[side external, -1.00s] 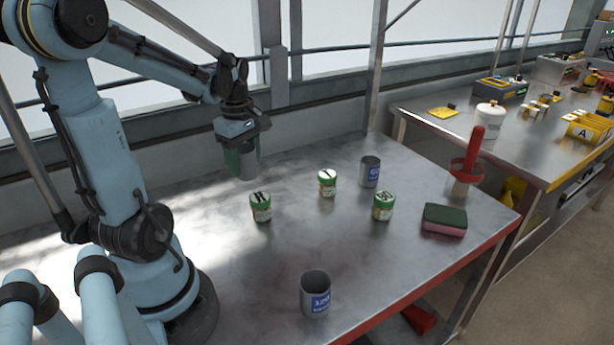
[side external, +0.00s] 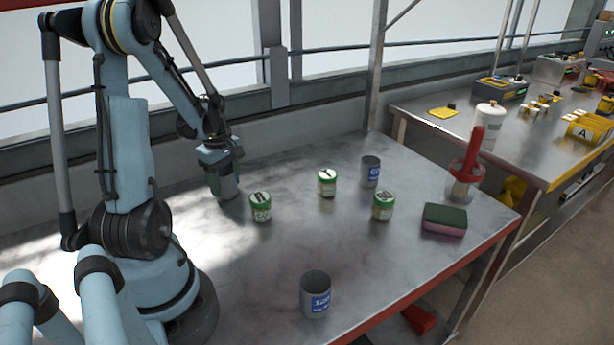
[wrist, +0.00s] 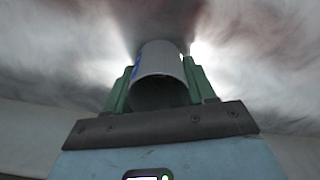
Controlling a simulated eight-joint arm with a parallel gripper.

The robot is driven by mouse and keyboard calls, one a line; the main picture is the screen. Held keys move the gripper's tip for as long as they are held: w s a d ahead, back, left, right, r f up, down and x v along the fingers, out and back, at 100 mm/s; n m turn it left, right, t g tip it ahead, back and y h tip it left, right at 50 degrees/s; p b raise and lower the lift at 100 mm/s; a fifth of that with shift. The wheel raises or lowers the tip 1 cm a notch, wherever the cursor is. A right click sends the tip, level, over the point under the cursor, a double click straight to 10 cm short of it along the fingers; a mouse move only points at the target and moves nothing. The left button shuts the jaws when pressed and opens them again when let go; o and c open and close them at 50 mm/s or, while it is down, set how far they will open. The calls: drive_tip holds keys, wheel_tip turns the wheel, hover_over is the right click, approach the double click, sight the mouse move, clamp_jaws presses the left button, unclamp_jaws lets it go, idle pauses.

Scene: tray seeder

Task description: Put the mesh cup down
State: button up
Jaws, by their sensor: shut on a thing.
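The mesh cup is a grey cylinder (side external: 229,188) held upright between the green fingers of my gripper (side external: 222,178) in the side external view. Its base is at or very close to the steel table top; I cannot tell whether it touches. In the wrist view, the grey cup (wrist: 160,62) sits between the two green fingers of my gripper (wrist: 158,88), with a sliver of blue label on its left side. The fingers are shut on it. Its far end is hidden.
A green-lidded jar (side external: 260,208) stands just right of the held cup. Two more jars (side external: 327,183) (side external: 384,206), a grey cup (side external: 370,172), another grey cup (side external: 315,294), a sponge (side external: 445,220) and a red-handled brush (side external: 473,150) are farther right.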

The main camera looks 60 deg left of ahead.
drive_tip(key=shift+f, duration=0.15)
drive_tip(key=o, duration=1)
wheel_tip(320, 180, up, 12)
drive_tip(key=w+d+m+t, duration=0.2)
drive_tip(key=w+d+m, duration=0.1)
drive_tip(key=d+m, duration=0.4)
drive_tip(key=w+d+m+t, duration=0.2)
drive_tip(key=d+m, duration=0.6)
drive_tip(key=d, duration=0.4)
drive_tip(key=w+d+m+t, duration=0.3)
drive_tip(key=w+d+m, duration=0.1)
drive_tip(key=d+m, duration=0.3)
drive_tip(key=shift+w+d+r, duration=0.1)
drive_tip(key=shift+d+r, duration=0.1)
drive_tip(key=shift+d, duration=0.45)
drive_tip(key=shift+d+r, duration=0.2)
drive_tip(key=shift+d, duration=0.45)
